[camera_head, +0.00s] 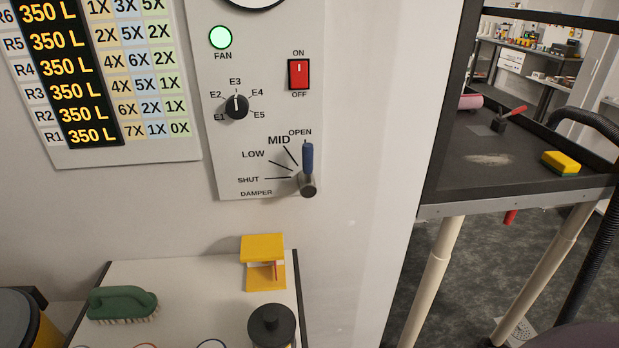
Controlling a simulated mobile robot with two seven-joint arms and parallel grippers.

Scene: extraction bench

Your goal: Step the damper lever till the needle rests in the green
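The damper lever (308,160) has a blue grip and a grey pivot, low on the right of the white wall panel (207,60). It stands upright and points at the OPEN mark. The SHUT, LOW and MID marks fan out to its left. The round gauge (250,3) is cut off by the top edge of the view, so its needle and green zone are hidden. Neither of my grippers is in view.
The panel also carries a lit green FAN lamp (220,37), a red ON/OFF switch (299,74) and a black knob (236,106). Below are a green brush (122,303), a yellow stand (263,262) and a black-lidded jar (271,325). A dark bench (450,170) stands right.

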